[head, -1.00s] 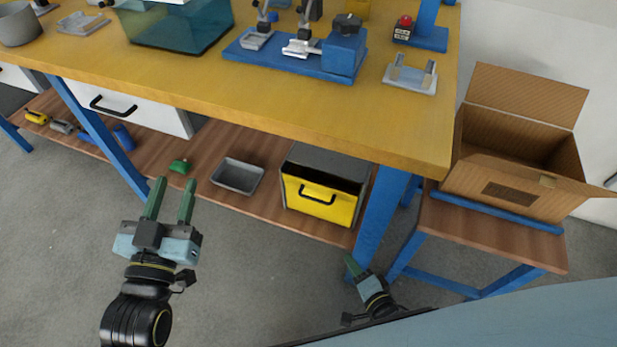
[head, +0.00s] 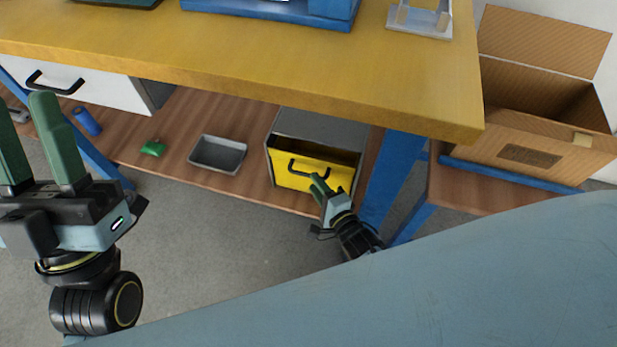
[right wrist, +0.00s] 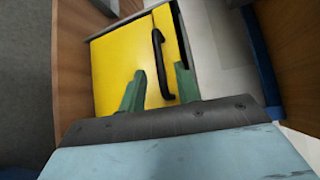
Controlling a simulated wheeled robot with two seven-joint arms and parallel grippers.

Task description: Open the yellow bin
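The yellow bin (head: 290,178) sits on the wooden lower shelf, a grey box with a yellow front and a black handle (head: 296,170). A dark gap shows above its yellow front. My right gripper (head: 318,182) is in front of the bin at the handle's right end. In the right wrist view, the yellow front (right wrist: 115,65) fills the middle, and the open green fingers (right wrist: 160,68) lie on either side of the handle (right wrist: 159,50). Contact cannot be told. My left gripper (head: 27,105) is open and empty at the left, in front of the shelf.
The yellow tabletop (head: 300,75) overhangs the shelf (head: 185,120). A blue table leg (head: 392,180) stands just right of the bin. A grey tray (head: 218,155) and a green object (head: 153,148) lie left of it. A cardboard box (head: 540,140) stands on a side table at right.

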